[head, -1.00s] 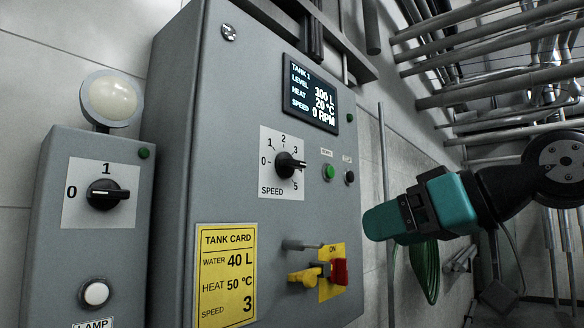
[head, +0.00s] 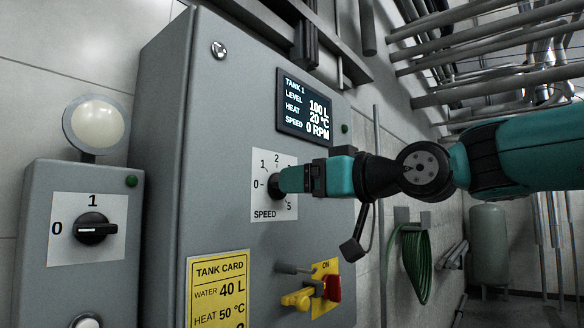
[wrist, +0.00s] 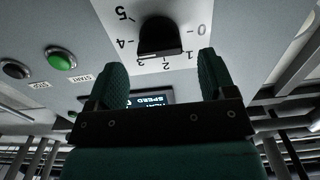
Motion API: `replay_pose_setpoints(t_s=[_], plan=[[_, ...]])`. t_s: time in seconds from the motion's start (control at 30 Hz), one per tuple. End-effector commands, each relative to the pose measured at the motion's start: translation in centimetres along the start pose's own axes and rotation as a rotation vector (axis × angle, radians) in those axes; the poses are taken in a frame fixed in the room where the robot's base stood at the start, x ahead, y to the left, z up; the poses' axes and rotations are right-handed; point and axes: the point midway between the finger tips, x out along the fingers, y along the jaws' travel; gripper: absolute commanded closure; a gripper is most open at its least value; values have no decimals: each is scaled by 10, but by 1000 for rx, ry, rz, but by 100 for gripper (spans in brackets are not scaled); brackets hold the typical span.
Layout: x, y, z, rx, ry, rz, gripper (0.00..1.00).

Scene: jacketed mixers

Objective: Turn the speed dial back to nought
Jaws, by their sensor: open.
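The speed dial (head: 274,187) is a black knob on a white scale plate (head: 288,208) on the grey cabinet. In the head view my gripper (head: 283,181) is in front of it and hides most of it. In the wrist view the dial (wrist: 160,37) is just beyond my open fingers (wrist: 160,62), roughly centred between them, and the scale numbers show around it. The fingers look apart from the knob, with nothing held. I cannot tell exactly which number the dial points to now. The display (head: 306,105) reads 100 L, 20 °C, speed 0 RPM.
A green start button (wrist: 61,59) and a black button (wrist: 16,69) sit beside the scale. Below are a yellow tank card (head: 218,285) and a red-and-yellow switch (head: 325,288). A smaller box with a 0-1 knob (head: 95,228) and lamp (head: 97,123) stands left.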

Motion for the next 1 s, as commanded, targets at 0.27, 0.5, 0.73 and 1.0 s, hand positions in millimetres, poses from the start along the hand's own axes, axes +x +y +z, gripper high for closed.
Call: replay_pose_setpoints(t_s=[0.27, 0.5, 0.73, 1.0], plan=[[32, 0, -2, 1, 0, -1, 23], [35, 0, 0, 0, 0, 1, 23], [35, 0, 0, 0, 0, 1, 56], [34, 0, 1, -6, 0, 1, 73]])
